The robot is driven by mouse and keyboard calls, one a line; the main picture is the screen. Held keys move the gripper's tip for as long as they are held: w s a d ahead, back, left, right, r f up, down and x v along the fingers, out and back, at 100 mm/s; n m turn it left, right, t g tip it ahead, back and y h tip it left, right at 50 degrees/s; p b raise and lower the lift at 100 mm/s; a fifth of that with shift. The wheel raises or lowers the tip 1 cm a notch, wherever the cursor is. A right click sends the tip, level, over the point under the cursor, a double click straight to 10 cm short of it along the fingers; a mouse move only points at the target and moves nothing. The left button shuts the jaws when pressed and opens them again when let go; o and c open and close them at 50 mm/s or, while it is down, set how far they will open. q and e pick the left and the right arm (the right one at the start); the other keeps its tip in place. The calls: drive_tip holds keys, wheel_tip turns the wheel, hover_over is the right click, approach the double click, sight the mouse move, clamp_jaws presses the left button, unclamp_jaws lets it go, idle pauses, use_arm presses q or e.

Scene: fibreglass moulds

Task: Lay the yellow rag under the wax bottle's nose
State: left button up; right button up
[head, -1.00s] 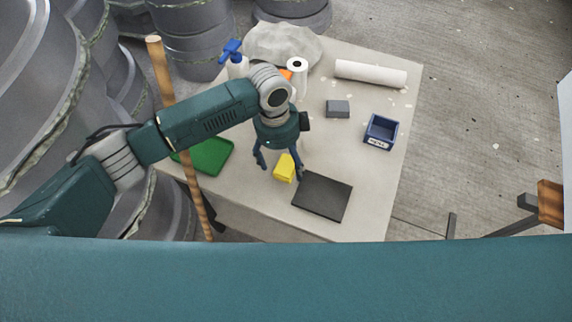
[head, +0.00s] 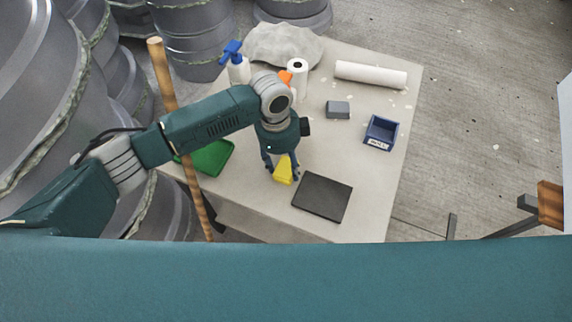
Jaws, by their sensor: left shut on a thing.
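The yellow rag (head: 283,173) is a small folded block on the table, left of the black mat. My left gripper (head: 282,175) is over it with its fingers closed on its two sides. I cannot tell whether the rag is clear of the table top. A white spray bottle with a blue trigger head (head: 233,56) stands at the table's back left; I cannot tell whether it is the wax bottle. An orange thing (head: 285,77) shows partly behind my left arm, mostly hidden. My right gripper is not in view.
A black flat mat (head: 322,197) lies right of the gripper, and a green tray (head: 210,158) lies left. A blue bin (head: 380,133), a grey block (head: 338,110), a white roll (head: 370,74) and an upright paper roll (head: 297,75) are on the table (head: 365,205). A wooden pole (head: 172,100) stands at left.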

sight(286, 166)
use_arm(q)
drive_tip(key=shift+r, duration=0.15)
wheel_tip(286, 166, up, 20)
drive_tip(key=b, duration=0.2)
idle(0.3)
